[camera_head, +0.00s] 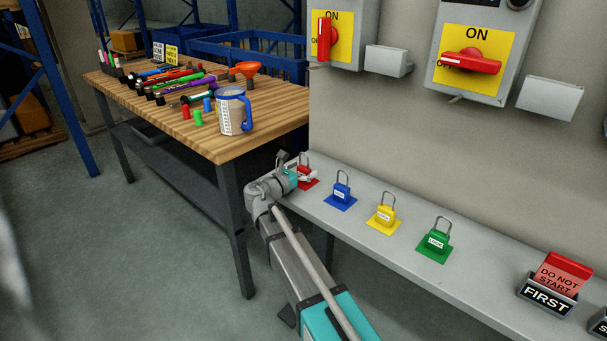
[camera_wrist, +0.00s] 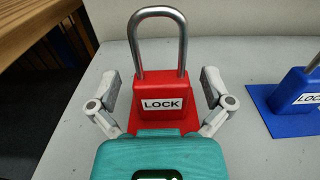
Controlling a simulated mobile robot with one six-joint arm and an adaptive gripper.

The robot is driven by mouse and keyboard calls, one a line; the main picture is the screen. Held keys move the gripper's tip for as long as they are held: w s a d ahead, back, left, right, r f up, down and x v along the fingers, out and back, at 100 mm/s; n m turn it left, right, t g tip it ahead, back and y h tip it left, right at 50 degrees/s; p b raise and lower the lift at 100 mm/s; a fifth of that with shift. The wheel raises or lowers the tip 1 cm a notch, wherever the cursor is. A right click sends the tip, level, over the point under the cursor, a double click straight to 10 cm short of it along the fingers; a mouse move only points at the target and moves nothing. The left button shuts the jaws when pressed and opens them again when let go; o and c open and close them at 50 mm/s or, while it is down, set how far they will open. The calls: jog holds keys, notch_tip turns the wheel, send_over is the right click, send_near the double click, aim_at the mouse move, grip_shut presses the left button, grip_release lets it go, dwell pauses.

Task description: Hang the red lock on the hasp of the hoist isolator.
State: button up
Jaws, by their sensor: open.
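The red lock (camera_wrist: 160,97) stands upright on the grey shelf, its steel shackle pointing up and its LOCK label facing my wrist camera. In the head view the red lock (camera_head: 305,172) is at the left end of the lock row, partly hidden by my gripper (camera_head: 298,178). In the wrist view my gripper (camera_wrist: 163,95) is open, with one finger on each side of the lock body and a gap visible on both sides. Two isolators with red handles are on the wall: one at left (camera_head: 327,38) and one at right (camera_head: 472,60). I cannot tell which is the hoist's.
Blue (camera_head: 341,193), yellow (camera_head: 383,217) and green (camera_head: 434,242) locks stand to the right on the shelf (camera_head: 460,285). A card holder (camera_head: 547,300) marked FIRST is farther right. A wooden workbench (camera_head: 275,125) with a mug (camera_head: 233,112) and tools stands at left.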

dwell(0.3)
jog(key=c, duration=1.2)
jog(key=shift+c, duration=0.2)
jog(key=shift+r+p, duration=1.3)
jog(key=s+d+r+p, duration=0.3)
jog(key=s+r+p, duration=0.7)
jog(key=s, duration=0.3)
jog(key=shift+s+r, duration=0.2)
jog(key=shift+s, duration=0.15)
